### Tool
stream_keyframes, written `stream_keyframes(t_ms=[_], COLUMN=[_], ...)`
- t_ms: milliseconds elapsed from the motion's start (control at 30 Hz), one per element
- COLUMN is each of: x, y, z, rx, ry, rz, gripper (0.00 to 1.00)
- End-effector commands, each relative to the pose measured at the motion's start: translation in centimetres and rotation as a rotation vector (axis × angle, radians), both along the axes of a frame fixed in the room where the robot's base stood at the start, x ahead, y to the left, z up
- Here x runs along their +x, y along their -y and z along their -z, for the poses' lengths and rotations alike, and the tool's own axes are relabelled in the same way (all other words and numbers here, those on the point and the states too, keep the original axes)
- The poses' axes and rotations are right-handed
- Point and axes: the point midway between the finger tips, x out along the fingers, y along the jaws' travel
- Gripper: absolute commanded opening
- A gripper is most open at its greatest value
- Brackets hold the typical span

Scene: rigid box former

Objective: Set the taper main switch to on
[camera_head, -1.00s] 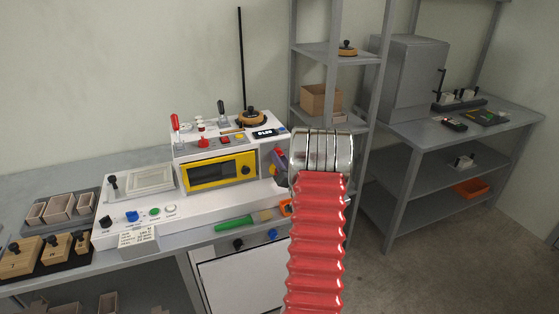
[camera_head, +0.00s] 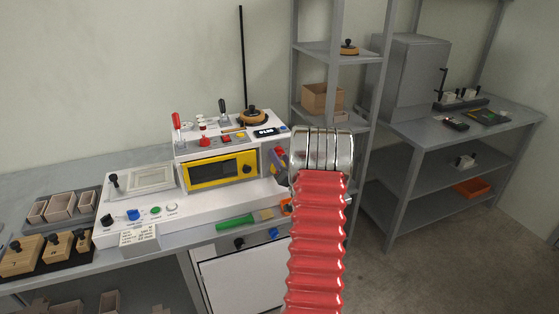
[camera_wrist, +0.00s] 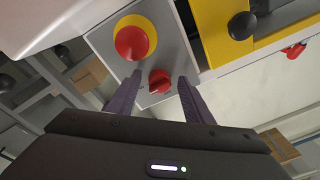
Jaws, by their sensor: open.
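In the wrist view a grey plate carries a red rotary knob (camera_wrist: 159,82), which looks like the main switch. A larger red mushroom button (camera_wrist: 132,42) on a yellow disc sits beside it. My gripper (camera_wrist: 160,79) is open, its two purple fingers on either side of the red knob. I cannot tell whether they touch it. In the head view my gripper (camera_head: 279,160) is at the right end of the white machine (camera_head: 190,205); the knob is hidden there. I cannot read the switch's position.
The machine's yellow-framed window (camera_head: 215,170) is just left of my gripper. A green-handled tool (camera_head: 234,222) lies in front on the bench. A grey shelf rack (camera_head: 318,50) stands behind right. Wooden blocks (camera_head: 20,262) sit at the left.

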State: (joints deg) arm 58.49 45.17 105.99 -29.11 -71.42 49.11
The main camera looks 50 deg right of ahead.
Motion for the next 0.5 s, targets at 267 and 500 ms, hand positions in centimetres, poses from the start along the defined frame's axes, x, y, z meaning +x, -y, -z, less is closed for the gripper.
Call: stream_keyframes(t_ms=[267, 500], x=[-0.4, -2.7], y=[-0.1, -1.4], z=[-0.1, 0.2], rx=[-0.002, -0.002], ry=[0.002, 0.002], rz=[0.002, 0.003], gripper=[0.47, 0.47])
